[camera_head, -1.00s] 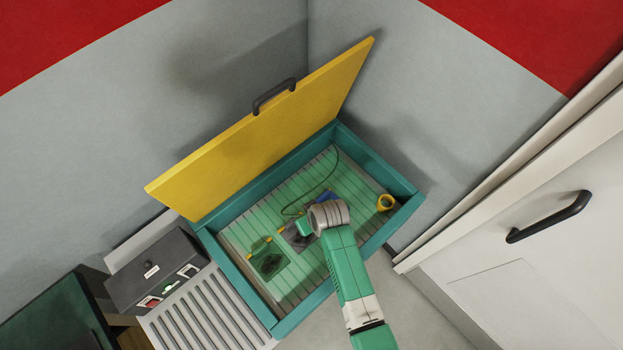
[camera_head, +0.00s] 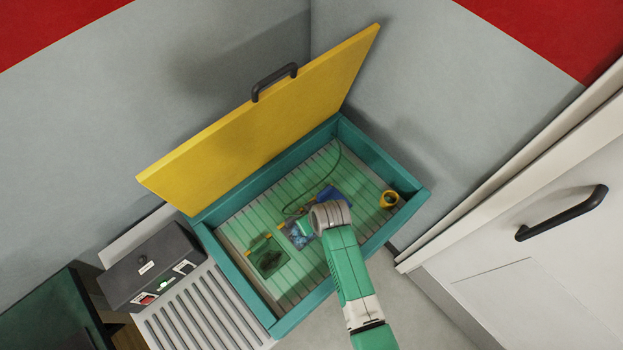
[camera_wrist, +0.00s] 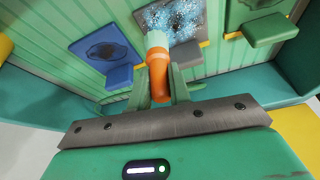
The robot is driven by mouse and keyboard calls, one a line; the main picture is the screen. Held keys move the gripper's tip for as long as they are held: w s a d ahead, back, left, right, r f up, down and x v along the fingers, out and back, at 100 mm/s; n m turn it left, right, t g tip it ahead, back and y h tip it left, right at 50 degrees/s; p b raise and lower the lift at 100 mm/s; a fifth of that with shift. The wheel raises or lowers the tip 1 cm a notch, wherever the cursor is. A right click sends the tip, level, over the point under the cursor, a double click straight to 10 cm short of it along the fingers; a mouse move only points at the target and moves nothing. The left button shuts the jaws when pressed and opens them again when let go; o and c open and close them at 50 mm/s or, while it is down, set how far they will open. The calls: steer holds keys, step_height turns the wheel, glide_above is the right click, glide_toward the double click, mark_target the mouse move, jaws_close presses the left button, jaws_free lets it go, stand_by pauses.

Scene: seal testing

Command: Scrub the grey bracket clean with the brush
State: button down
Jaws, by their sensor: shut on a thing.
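The grey bracket (camera_wrist: 180,22) lies flat at the top of the wrist view, speckled with pale blue and white spots over dark patches. In the head view the bracket (camera_head: 297,235) is partly covered by my arm. My gripper (camera_wrist: 160,88) is shut on the orange handle of the brush (camera_wrist: 159,75). The brush's pale tip overlaps the bracket's lower edge in the wrist view; I cannot tell whether it touches. In the head view my wrist hides most of the gripper and brush.
A green bracket (camera_head: 268,258) and a blue bracket (camera_wrist: 100,50), both dark-stained, lie either side of the grey one. The teal box (camera_head: 235,295) has raised walls and an open yellow lid (camera_head: 260,125). A yellow cup (camera_head: 389,200) and a thin cable (camera_head: 338,165) are inside.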

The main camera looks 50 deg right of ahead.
steer(key=shift+f+b, duration=0.7)
steer(key=shift+f, duration=0.3)
